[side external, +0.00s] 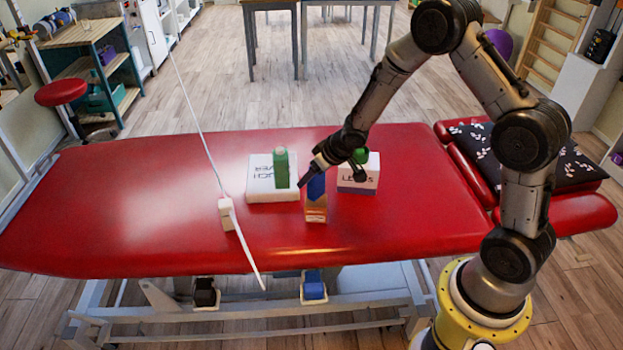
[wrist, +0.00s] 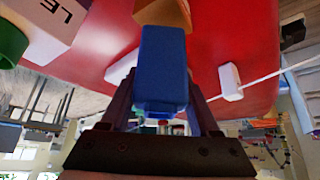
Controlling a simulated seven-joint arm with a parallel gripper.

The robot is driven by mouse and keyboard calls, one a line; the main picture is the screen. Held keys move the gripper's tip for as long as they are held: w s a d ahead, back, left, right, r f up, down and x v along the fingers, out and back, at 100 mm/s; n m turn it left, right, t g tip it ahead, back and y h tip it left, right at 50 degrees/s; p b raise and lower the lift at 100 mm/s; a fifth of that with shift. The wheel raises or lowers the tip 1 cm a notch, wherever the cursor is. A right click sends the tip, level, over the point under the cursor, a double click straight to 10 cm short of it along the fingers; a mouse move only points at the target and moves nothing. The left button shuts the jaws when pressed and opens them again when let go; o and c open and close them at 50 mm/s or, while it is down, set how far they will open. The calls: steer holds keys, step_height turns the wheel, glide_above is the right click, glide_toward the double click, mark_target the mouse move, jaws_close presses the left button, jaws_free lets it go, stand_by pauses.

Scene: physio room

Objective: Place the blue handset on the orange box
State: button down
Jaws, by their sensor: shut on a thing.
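The blue handset (side external: 316,187) is upright in the side view, and my gripper (side external: 313,170) is shut on its upper part. In the wrist view the handset (wrist: 162,65) sits between the two fingers (wrist: 162,105). The orange box (side external: 316,214) stands on the red couch directly below the handset. Part of it shows beyond the handset in the wrist view (wrist: 170,12). The handset's lower end appears at the box's top; I cannot tell whether they touch.
On the red couch (side external: 120,205), a white box (side external: 262,184) with a green bottle (side external: 281,166) stands left of my gripper. A lettered white box (side external: 358,178) with a green item on it stands close right. A white block (side external: 226,214) with a cord lies further left.

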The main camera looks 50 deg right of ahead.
steer(key=shift+f, duration=0.6)
steer(key=shift+f, duration=0.1)
steer(key=shift+c, duration=0.6)
jaws_free()
steer(key=shift+f, duration=0.1)
steer(key=shift+s+r, duration=0.15)
steer(key=shift+r, duration=0.3)
steer(key=v, duration=1.1)
steer(key=shift+r, duration=0.2)
steer(key=shift+s+r, duration=0.1)
